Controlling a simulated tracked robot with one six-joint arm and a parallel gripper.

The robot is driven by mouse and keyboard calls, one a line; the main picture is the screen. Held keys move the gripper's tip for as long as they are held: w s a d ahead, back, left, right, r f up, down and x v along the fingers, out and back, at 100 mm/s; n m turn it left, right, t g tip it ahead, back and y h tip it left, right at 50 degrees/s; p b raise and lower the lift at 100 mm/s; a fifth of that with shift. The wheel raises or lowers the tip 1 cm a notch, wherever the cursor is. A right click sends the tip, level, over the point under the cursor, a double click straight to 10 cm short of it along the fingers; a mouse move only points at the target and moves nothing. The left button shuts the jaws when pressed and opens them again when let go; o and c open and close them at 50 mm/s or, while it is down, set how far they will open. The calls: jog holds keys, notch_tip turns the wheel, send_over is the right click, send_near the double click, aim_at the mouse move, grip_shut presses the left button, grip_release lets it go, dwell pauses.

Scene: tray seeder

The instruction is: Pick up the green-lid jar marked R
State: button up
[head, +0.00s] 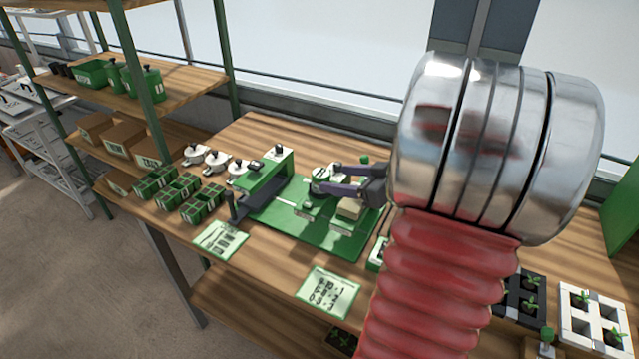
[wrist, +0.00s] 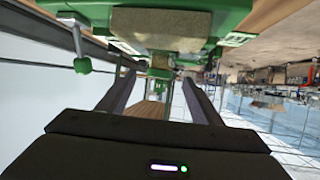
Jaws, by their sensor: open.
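My gripper (head: 322,178) is over the green seeder plate (head: 285,232) on the wooden bench, its two dark fingers apart. A small white round thing (head: 325,171) shows at the fingertips; I cannot tell whether they touch it. In the wrist view my gripper (wrist: 157,80) is open, with green and white seeder parts beyond the fingers and nothing clearly held. No green-lid jar marked R can be made out for certain. My silver and red arm hides part of the right side.
A green seeder frame (head: 268,172) rises left of the gripper. Several green cell packs (head: 178,190) stand at the left of the bench. Two printed cards (head: 328,291) lie in front. A white seedling tray (head: 580,338) is at the right. Shelves (head: 175,88) stand behind left.

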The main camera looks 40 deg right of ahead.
aim_at(329, 178)
jog(key=shift+x, duration=2.6)
jog(key=shift+w+a, duration=0.1)
jog(key=shift+w, duration=0.05)
jog(key=shift+x, duration=2.55)
jog(key=shift+f, duration=0.1)
jog(key=shift+c, duration=0.4)
jog(key=c, duration=1.1)
